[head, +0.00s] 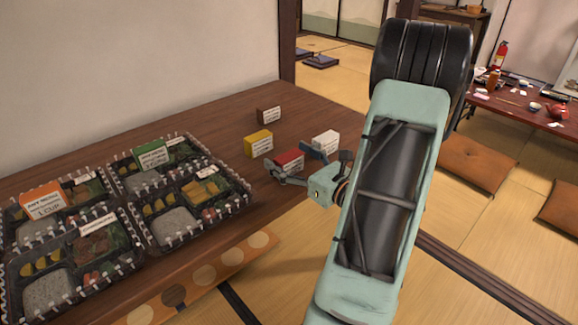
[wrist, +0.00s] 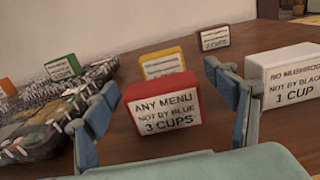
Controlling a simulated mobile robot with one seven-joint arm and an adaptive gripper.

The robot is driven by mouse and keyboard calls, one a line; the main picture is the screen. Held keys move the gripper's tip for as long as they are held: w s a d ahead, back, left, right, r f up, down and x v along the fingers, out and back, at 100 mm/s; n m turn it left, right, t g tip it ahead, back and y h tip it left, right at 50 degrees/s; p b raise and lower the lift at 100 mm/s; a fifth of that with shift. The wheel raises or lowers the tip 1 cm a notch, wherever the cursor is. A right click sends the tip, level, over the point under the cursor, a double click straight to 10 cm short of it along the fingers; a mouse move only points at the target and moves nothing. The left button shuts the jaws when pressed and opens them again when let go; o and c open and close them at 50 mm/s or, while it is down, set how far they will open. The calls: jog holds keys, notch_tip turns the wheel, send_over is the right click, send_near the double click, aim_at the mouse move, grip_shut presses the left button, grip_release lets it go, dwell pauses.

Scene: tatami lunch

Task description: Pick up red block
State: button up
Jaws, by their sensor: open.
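The red block (head: 289,160) stands on the wooden table, to the right of the bento trays in the head view. In the wrist view the red block (wrist: 163,105) stands upright, its white label reading "ANY MENU NOT BY BLUE 3 CUPS". My gripper (head: 296,164) is at the block in the head view, partly covering it. In the wrist view my gripper (wrist: 163,108) is open, with one finger on each side of the red block. The right finger is close to the block's right edge; I cannot tell whether it touches.
A white block (wrist: 292,80) stands just right of the right finger. A yellow block (wrist: 162,62) and a brown block (wrist: 214,38) stand behind. Bento trays (head: 170,246) bearing a green block (head: 152,154) and an orange block (head: 42,201) fill the table's left.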

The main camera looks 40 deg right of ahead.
jog(key=shift+c, duration=0.6)
jog(key=c, duration=1.1)
jog(key=shift+r, duration=0.15)
